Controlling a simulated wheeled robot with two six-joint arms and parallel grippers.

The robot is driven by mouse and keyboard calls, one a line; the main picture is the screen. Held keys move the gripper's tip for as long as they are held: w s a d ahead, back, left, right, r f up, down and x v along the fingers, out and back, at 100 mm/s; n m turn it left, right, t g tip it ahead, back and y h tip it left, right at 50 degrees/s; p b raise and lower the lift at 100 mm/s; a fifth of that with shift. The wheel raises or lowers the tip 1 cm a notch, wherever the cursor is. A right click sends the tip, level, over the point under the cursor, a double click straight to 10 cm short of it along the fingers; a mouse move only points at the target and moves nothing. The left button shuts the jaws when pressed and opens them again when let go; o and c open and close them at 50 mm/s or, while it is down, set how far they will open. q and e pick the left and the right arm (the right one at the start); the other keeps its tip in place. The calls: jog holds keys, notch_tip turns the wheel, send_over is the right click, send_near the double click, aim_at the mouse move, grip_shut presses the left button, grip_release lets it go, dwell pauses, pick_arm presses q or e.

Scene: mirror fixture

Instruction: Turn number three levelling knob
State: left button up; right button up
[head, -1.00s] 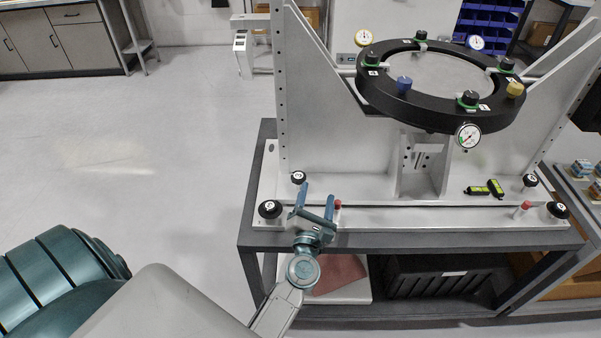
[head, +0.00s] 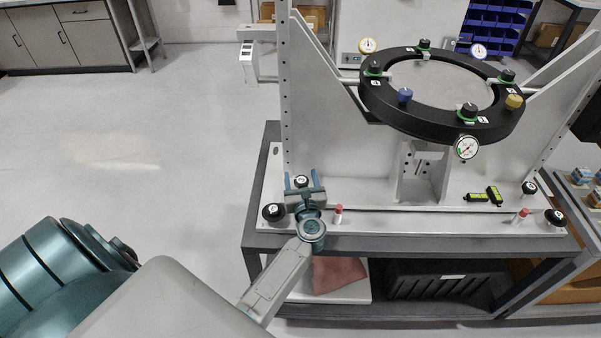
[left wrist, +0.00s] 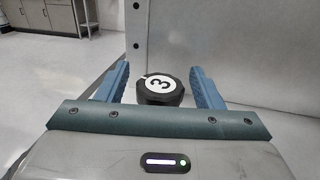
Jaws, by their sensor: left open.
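The number three levelling knob (left wrist: 160,88) is black with a white top marked 3. In the left wrist view it sits between the two blue fingers, with a gap on each side. In the head view the same knob (head: 301,181) stands at the left end of the fixture's base plate (head: 400,221). My left gripper (head: 303,180) is open around it, and I see no finger touching it. It also shows in the left wrist view (left wrist: 160,83). The knob's lower part is hidden behind the gripper body. My right gripper is not in view.
Another black levelling knob (head: 273,212) stands just left of my gripper. A red-topped post (head: 338,214) stands to its right. The upright plate (head: 340,150) rises behind the knob. A black ring (head: 440,125) with coloured knobs and dials sits above on the right.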

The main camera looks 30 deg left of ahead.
pick_arm(q)
jog(key=shift+w+a, duration=0.3)
jog(key=shift+w, duration=0.05)
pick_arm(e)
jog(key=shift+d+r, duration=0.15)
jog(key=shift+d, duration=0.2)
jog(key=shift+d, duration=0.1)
pick_arm(q)
jog(key=c, duration=1)
jog(key=n+g+y+b, duration=0.2)
jog(key=b, duration=0.1)
jog(key=shift+a+f, duration=0.1)
jog(key=shift+f, duration=0.15)
jog(key=shift+s+r+n+g+y+b, duration=0.15)
jog(key=shift+r+n+g+y+b, duration=0.1)
jog(key=shift+n+g+y+b, duration=0.4)
jog(key=shift+a, duration=0.1)
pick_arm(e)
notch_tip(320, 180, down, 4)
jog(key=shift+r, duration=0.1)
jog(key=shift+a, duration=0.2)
